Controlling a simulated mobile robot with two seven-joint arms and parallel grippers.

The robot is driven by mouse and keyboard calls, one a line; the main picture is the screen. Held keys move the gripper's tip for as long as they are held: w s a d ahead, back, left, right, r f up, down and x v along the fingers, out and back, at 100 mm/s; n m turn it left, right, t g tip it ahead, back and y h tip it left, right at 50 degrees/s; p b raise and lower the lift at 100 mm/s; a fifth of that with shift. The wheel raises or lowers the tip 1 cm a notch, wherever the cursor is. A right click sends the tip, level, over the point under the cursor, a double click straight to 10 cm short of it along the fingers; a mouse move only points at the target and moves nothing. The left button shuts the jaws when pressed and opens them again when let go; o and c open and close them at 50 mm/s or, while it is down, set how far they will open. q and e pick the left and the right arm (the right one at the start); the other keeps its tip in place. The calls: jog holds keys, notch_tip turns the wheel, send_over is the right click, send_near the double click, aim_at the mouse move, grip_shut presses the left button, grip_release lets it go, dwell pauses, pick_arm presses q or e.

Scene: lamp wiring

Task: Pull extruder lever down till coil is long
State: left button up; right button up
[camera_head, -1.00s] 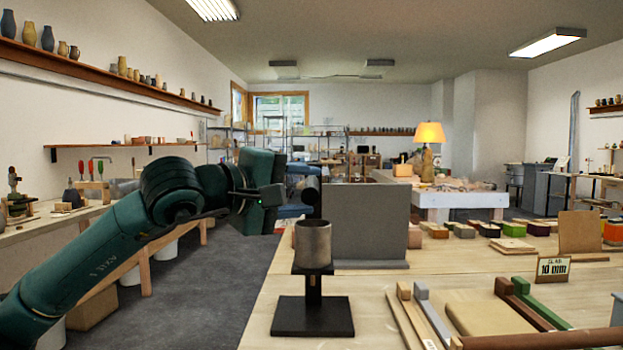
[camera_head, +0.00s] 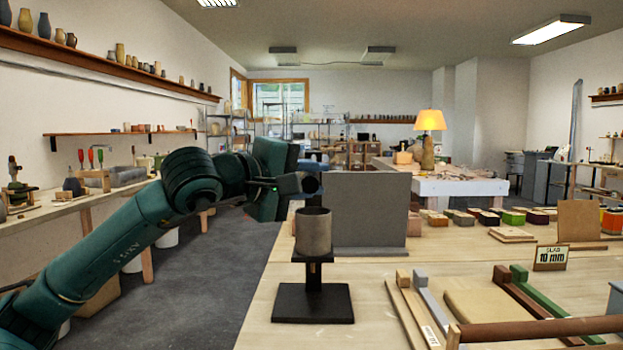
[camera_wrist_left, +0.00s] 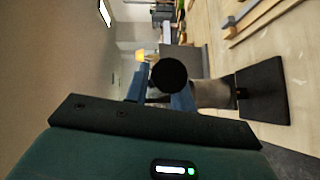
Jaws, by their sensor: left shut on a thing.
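The extruder has a grey-brown barrel (camera_head: 314,232) on a black post and a flat black base (camera_head: 313,303), upright near the table's left edge. The barrel and base also show at the right in the left wrist view (camera_wrist_left: 212,93). My left gripper (camera_head: 303,183) is just above the barrel. It is shut on a dark round bar that I take for the extruder lever (camera_wrist_left: 169,75), seen end-on between its blue fingers. The rest of the lever is mostly hidden. I see no coil below the barrel. My right gripper is not in view.
A grey upright panel (camera_head: 366,208) stands right behind the barrel. To the right lie wooden strips, a slab board (camera_head: 490,310), a "SLAB 10 mm" sign (camera_head: 551,258) and a brown roller (camera_head: 540,331). Bare tabletop (camera_head: 366,285) lies right of the base.

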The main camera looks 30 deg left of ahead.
pick_arm(q)
grip_shut()
jog(key=shift+r, duration=0.1)
